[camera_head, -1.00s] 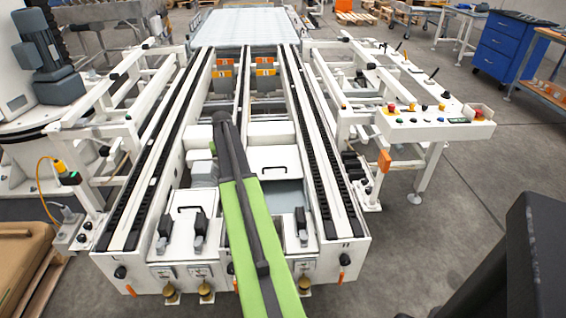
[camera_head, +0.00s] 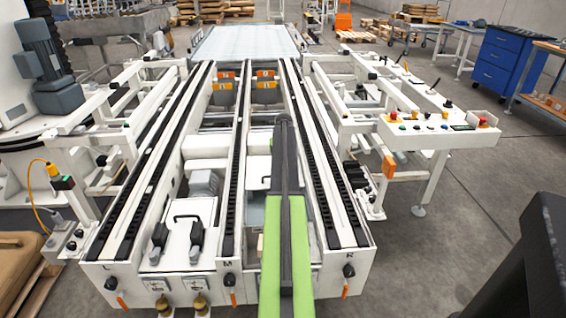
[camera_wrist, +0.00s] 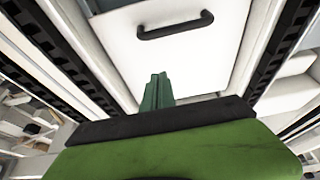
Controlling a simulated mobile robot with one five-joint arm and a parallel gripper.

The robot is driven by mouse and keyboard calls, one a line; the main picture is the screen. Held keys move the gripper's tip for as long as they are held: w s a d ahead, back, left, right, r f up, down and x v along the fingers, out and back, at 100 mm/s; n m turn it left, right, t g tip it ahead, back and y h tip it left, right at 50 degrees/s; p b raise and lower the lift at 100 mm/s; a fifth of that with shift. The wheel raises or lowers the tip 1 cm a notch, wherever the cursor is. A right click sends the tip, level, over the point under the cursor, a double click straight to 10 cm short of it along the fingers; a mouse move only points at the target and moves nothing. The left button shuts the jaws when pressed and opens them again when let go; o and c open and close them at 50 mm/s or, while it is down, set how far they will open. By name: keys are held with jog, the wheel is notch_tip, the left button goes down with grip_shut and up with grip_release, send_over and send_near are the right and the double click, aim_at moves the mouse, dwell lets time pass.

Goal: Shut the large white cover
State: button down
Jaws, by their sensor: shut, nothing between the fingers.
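A white cover (camera_wrist: 185,50) with a black bar handle (camera_wrist: 175,25) fills the upper middle of the wrist view, between two dark conveyor chains. It seems to be the panel in the right bay, whose left part (camera_head: 258,172) shows beside my arm in the head view; my arm hides the rest. A grey gap shows in front of that panel. My gripper (camera_wrist: 158,76) has its green fingers together, empty, below the handle in the wrist picture. Contact with the cover cannot be told. In the head view my arm hides the fingers.
The left bay has another white panel (camera_head: 187,240) with a black handle and two dark latches. Raised chain rails (camera_head: 238,150) flank both bays. A control panel (camera_head: 440,130) stands at right. Grey floor is open beyond it, before a blue cabinet (camera_head: 508,58).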

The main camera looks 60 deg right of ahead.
jog(key=b+x, duration=0.3)
jog(key=x, duration=0.2)
jog(key=shift+a, duration=0.1)
jog(key=s+a, duration=0.2)
jog(key=a, duration=0.1)
jog(key=shift+s+a+r, duration=0.2)
jog(key=shift+s+r, duration=0.05)
jog(key=shift+s, duration=0.05)
jog(key=s+a, duration=1.1)
jog(key=a, duration=0.5)
jog(key=shift+s, duration=0.2)
jog(key=shift+f, duration=0.1)
